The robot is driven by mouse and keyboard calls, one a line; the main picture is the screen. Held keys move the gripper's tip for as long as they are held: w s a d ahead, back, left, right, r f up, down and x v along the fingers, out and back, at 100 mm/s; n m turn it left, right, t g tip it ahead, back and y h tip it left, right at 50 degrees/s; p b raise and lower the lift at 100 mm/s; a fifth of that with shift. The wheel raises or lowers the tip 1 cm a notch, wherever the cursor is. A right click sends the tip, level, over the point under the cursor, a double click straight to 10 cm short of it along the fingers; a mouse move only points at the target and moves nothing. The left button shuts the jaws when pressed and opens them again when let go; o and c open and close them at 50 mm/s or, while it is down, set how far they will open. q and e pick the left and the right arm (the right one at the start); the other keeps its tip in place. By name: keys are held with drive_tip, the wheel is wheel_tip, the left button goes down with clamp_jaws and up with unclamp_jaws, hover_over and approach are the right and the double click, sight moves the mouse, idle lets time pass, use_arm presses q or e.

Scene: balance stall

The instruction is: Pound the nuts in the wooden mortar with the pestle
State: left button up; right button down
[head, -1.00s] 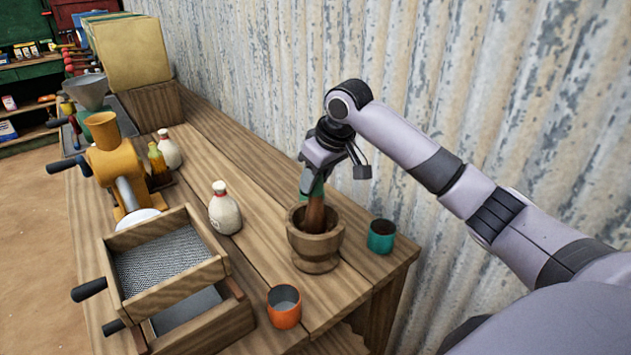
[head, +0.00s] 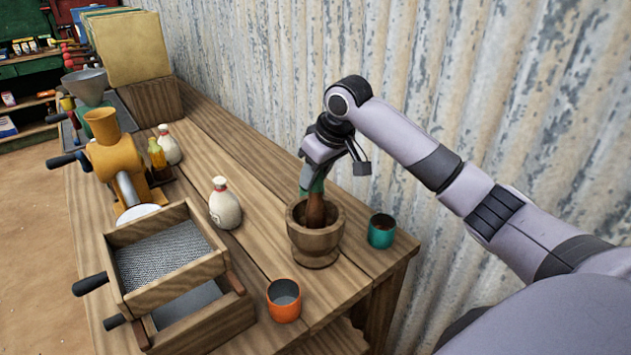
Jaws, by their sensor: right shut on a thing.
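The wooden mortar (head: 316,246) stands upright near the right end of the wooden bench. The brown wooden pestle (head: 315,210) stands with its lower end inside the mortar's bowl. My right gripper (head: 313,186) is above the mortar and shut on the upper part of the pestle, where a green part shows between the fingers. The nuts cannot be seen; the mortar's rim and the pestle hide the bowl's inside. My left gripper is not in view.
A teal cup (head: 381,232) stands right of the mortar and an orange cup (head: 284,300) in front of it. A white bottle (head: 224,204) and a wooden sieve box (head: 170,262) are to the left. A corrugated wall (head: 480,90) runs behind the bench (head: 255,160).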

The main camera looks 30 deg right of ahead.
sight(315, 186)
idle(0.3)
wheel_tip(315, 186, down, 3)
drive_tip(key=shift+f, duration=0.15)
drive_tip(key=shift+r, duration=1.85)
drive_tip(key=shift+f, duration=0.1)
wheel_tip(315, 186, down, 4)
drive_tip(key=shift+r, duration=2.05)
